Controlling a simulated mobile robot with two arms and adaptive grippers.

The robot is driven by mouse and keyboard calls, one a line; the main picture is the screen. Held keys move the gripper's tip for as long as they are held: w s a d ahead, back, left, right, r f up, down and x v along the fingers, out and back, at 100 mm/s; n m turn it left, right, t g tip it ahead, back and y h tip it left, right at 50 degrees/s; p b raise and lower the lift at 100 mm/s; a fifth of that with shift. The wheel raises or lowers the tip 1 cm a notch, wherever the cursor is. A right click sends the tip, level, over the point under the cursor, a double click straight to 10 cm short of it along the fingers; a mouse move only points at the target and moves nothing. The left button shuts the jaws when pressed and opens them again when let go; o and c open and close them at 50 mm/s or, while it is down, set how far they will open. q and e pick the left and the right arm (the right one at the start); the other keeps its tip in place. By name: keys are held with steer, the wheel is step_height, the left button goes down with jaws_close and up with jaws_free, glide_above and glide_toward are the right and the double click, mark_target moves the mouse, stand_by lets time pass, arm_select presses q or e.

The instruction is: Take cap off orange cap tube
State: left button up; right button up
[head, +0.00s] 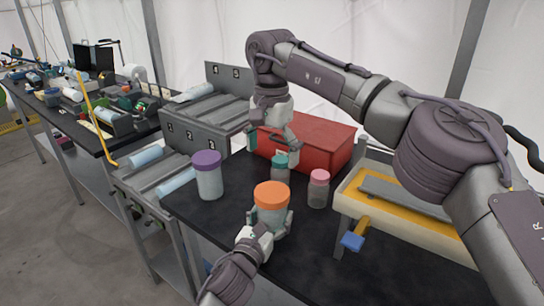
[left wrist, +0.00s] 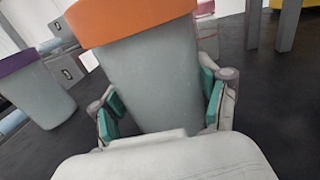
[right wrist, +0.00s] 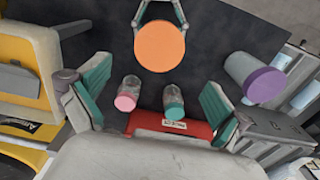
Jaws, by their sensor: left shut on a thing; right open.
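The orange cap tube (head: 271,217) stands upright on the black table, a grey-white body with its orange cap (head: 271,195) on. In the left wrist view the tube body (left wrist: 160,80) fills the space between the fingers, and the cap (left wrist: 130,15) is at the top. My left gripper (head: 268,222) is shut on the body, below the cap. My right gripper (head: 277,143) is open and empty, up behind the tube, near the red box. In the right wrist view the orange cap (right wrist: 160,46) shows from above, beyond the open fingers (right wrist: 155,90).
A purple-capped tube (head: 208,175) stands left of the orange one. Small jars with teal (head: 280,161) and pink (head: 319,177) caps stand behind it. A red box (head: 310,140) is at the back, and a yellow-and-white tray (head: 400,205) is at the right. Grey racks (head: 205,125) stand left.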

mark_target(272, 191)
step_height(272, 191, down, 9)
steer(key=m, duration=0.9)
steer(key=shift+f, duration=0.1)
steer(key=c, duration=1.1)
steer(key=shift+r, duration=0.3)
steer(key=shift+r, duration=0.9)
steer(key=shift+r, duration=0.1)
